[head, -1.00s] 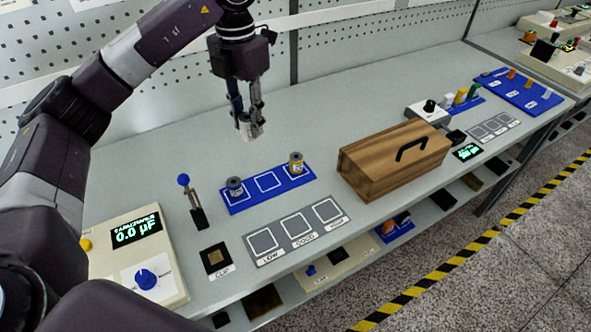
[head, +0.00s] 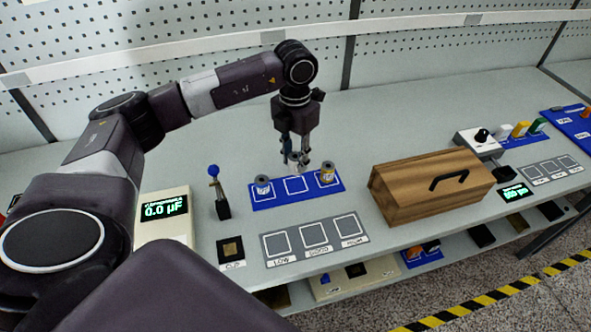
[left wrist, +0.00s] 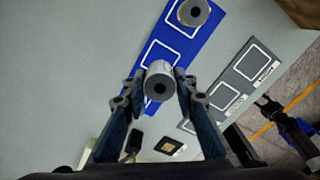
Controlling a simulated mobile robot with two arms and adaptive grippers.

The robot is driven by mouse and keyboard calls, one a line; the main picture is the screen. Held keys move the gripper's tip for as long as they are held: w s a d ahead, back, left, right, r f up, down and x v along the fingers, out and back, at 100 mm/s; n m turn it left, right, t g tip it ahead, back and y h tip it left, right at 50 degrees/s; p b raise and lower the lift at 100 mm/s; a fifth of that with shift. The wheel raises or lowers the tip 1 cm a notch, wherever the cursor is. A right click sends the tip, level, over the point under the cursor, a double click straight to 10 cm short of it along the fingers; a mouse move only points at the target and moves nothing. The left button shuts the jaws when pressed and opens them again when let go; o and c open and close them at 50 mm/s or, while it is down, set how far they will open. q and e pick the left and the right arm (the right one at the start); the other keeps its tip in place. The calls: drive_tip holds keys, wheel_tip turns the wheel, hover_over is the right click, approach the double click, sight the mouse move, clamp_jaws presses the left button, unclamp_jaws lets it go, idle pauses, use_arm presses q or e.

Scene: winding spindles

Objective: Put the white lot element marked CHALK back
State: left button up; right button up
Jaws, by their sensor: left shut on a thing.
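My left gripper (head: 296,160) is shut on the white lot element (head: 294,158), which also shows between the fingers in the left wrist view (left wrist: 158,82). It hangs over the back side of the blue mat (head: 290,203), near the empty middle square. I cannot tell its height above the mat, and its marking is not readable. A grey-blue element (head: 262,187) stands on the left square and a yellow one (head: 327,173) on the right square. A dark jointed part at the right of the left wrist view looks like my right gripper (left wrist: 268,104); its jaws are unclear.
A grey mat marked LOW, GOOD and HIGH (head: 297,258) lies in front, empty. A wooden box (head: 430,185) stands to the right. A blue-knobbed lever (head: 219,190), a CLIP plate (head: 231,252) and a meter (head: 165,222) stand to the left.

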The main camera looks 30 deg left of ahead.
use_arm(q)
drive_tip(key=shift+f, duration=0.85)
wheel_tip(320, 180, down, 4)
drive_tip(key=shift+f+p, duration=0.1)
drive_tip(key=shift+p, duration=0.55)
drive_tip(key=shift+f, duration=0.1)
use_arm(e)
drive_tip(key=shift+w+d+r, duration=0.15)
drive_tip(key=shift+d+r, duration=0.05)
drive_tip(key=shift+r, duration=0.2)
drive_tip(key=shift+w+d+r, duration=0.15)
drive_tip(key=shift+d+r, duration=0.05)
drive_tip(key=shift+r, duration=0.2)
use_arm(q)
drive_tip(key=shift+f, duration=0.1)
use_arm(e)
drive_tip(key=shift+f, duration=0.1)
use_arm(q)
drive_tip(key=shift+f, duration=0.1)
drive_tip(key=o, duration=1.2)
drive_tip(key=shift+c, duration=0.2)
use_arm(e)
drive_tip(key=shift+a, duration=0.2)
